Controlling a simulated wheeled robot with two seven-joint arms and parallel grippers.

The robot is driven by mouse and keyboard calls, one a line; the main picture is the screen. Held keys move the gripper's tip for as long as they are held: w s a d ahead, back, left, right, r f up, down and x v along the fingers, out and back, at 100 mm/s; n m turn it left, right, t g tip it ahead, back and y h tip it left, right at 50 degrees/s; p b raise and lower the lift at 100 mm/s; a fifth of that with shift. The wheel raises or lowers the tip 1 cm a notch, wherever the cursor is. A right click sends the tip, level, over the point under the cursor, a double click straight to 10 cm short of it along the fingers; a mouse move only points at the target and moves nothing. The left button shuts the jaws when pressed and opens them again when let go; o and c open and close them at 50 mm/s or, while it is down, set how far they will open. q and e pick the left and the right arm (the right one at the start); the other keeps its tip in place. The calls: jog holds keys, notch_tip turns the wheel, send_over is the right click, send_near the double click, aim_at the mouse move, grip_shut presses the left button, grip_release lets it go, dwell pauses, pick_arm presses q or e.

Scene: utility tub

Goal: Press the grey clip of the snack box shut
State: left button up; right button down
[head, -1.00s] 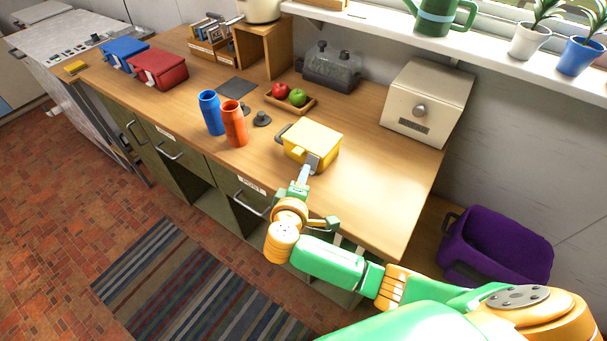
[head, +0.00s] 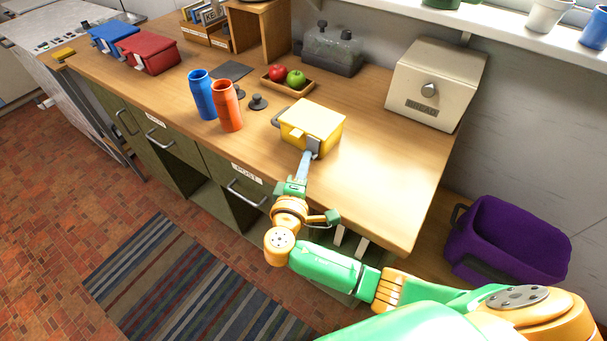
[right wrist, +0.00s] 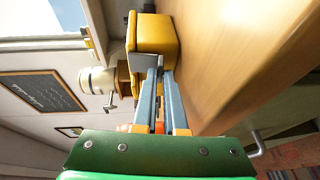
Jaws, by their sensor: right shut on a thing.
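The yellow snack box (head: 310,124) sits on the wooden counter near its front edge, with its lid looking down flat. Its grey clip (head: 314,147) is on the front right of the box. My right gripper (head: 307,156) reaches up from the front edge, its blue-grey fingers at the clip and shut on it. The fingertips partly hide the clip, so its exact angle is hard to tell. In the right wrist view the two fingers (right wrist: 160,75) run close together up to the yellow box (right wrist: 153,35). My left gripper is not in view.
A blue bottle (head: 203,95) and an orange bottle (head: 227,107) stand left of the box. A tray with apples (head: 294,78) is behind it, and a cream bread bin (head: 435,82) is at the back right. The counter right of the box is clear.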

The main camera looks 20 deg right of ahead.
jog(key=shift+w+d+f+t+b, duration=0.1)
jog(key=shift+f+t+b, duration=0.3)
jog(key=shift+f+b, duration=0.3)
jog(key=shift+d+r+n+t+h, duration=0.1)
jog(key=shift+r+n+t+h, duration=0.1)
jog(key=shift+n+t+h, duration=0.15)
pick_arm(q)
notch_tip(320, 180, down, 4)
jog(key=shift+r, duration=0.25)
pick_arm(e)
jog(key=shift+r, duration=0.2)
jog(key=c, duration=1)
grip_release()
jog(key=shift+o, duration=0.2)
